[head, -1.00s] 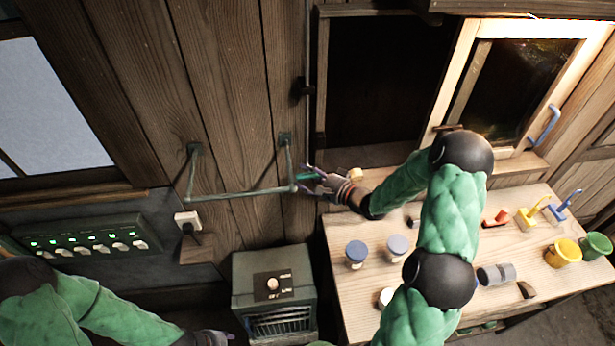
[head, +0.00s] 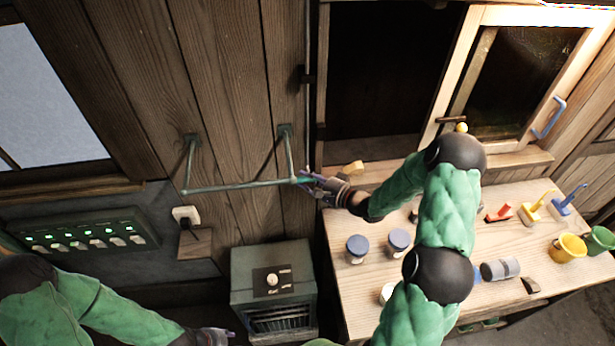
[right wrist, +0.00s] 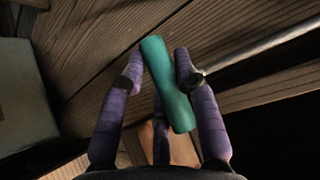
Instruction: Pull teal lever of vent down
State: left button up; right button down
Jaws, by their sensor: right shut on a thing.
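The teal lever (right wrist: 170,85) is a short cylinder between the purple fingers of my right gripper (right wrist: 160,82) in the right wrist view. The fingers are shut on it, and the lever sits tilted across them. In the head view the right gripper (head: 316,183) holds the lever (head: 304,181) at the wall, by the lower end of a thin vertical rod (head: 308,120). The fingers partly hide the lever there. My left gripper (head: 215,338) is low at the bottom edge of the head view, too cut off to read its jaws. The vent itself cannot be made out.
A wall rail (head: 240,186) ends close to the right gripper. A wooden table (head: 350,310) with jars, cups and brushes lies under my right arm. A grey heater (head: 272,280) stands below the rail. A switch panel (head: 85,236) is at left.

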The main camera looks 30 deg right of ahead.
jog(key=shift+r, duration=0.15)
jog(key=c, duration=0.9)
grip_release()
jog(key=shift+r, duration=0.1)
jog(key=v, duration=1.2)
